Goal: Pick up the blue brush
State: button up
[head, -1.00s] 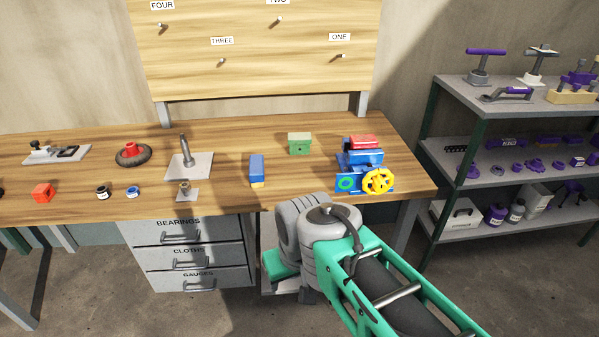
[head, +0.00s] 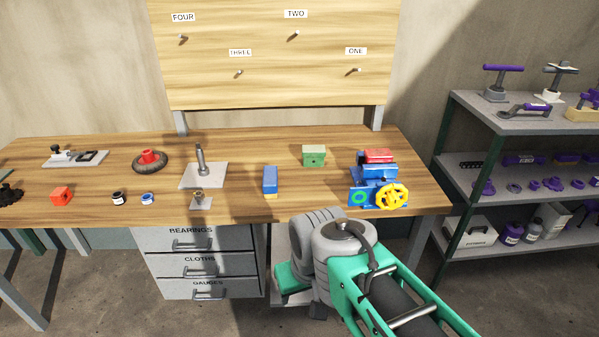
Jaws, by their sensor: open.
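The blue brush (head: 270,180) lies on the wooden workbench (head: 232,208), right of its middle. It is a blue block with a thin tan strip along its near lower edge. My arm, with a grey joint and green links, reaches in from the lower right in front of the bench. My gripper cannot be made out; the arm hides what lies behind and below its grey joint. Nothing touches the brush.
A blue vise with a yellow handwheel (head: 392,196) and a green block (head: 314,156) are right of the brush. A grey plate with a post (head: 202,174) and a small nut plate (head: 200,201) are left. Drawers (head: 206,262) hang below; shelves (head: 530,118) stand right.

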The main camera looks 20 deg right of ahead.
aim_at(271, 175)
jog(key=u, duration=3.85)
jog(key=k, duration=2)
jog(key=z, duration=1.15)
jog(key=i, duration=1)
jog(key=u, duration=0.05)
